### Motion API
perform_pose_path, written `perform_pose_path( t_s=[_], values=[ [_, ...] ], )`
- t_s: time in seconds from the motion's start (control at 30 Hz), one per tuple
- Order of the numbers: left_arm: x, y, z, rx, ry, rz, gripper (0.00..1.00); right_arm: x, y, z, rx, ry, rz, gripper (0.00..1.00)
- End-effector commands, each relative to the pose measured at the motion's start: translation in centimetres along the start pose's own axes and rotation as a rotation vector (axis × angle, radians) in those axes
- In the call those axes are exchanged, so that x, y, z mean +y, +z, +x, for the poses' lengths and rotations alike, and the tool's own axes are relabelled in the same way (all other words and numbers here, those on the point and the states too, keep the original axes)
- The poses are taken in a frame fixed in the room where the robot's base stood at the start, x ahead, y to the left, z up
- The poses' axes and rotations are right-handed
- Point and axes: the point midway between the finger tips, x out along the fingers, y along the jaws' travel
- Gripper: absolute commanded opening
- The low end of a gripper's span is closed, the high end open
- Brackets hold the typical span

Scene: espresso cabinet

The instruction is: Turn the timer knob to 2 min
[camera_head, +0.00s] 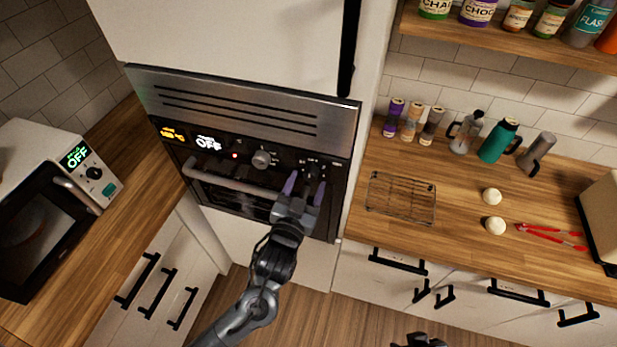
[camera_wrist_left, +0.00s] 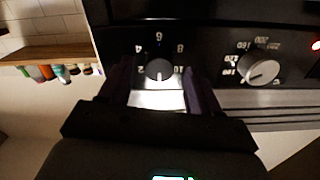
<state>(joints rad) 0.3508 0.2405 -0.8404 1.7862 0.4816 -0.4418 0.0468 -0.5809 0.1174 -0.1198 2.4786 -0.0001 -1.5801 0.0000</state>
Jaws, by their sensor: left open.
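That view is upside down relative to the head view. The knob's white pointer line points to the bottom of the wrist picture, away from the 2 at its left. My left gripper (camera_head: 306,188) is open in front of the panel; its purple fingers (camera_wrist_left: 158,88) show on either side of the knob with gaps. In the head view the timer knob (camera_head: 312,171) is partly hidden by the gripper.
A silver temperature knob (camera_wrist_left: 262,72) is beside the timer knob and also shows in the head view (camera_head: 262,159). The oven handle (camera_head: 235,180) runs below the panel. A wire rack (camera_head: 401,198) stands on the right counter. A dark part, perhaps my right gripper (camera_head: 418,341), shows at the bottom edge.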

Motion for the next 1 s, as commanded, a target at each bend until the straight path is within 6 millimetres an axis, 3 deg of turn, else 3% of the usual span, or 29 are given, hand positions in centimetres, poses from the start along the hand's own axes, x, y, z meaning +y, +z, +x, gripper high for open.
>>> perform_pose_path(
  t_s=[0.2, 0.57, 0.93, 1.0],
  values=[
    [0.0, -0.1, 1.8, 0.001, 0.0, 0.001, 0.63, 0.1, -0.1, -0.2, 0.0, 0.005, -0.006, 0.43],
    [0.0, 0.0, 2.1, 0.0, 0.001, 0.0, 0.63, 0.2, -0.1, -0.2, 0.001, 0.005, -0.007, 0.43],
    [0.0, 0.0, 2.1, 0.0, 0.001, 0.0, 0.08, 0.0, -0.1, -0.3, 0.003, 0.0, 0.0, 0.43],
    [0.0, 0.0, 2.1, 0.0, 0.001, 0.001, 0.07, 0.0, -0.2, -0.3, 0.003, -0.001, 0.001, 0.43]
  ],
)
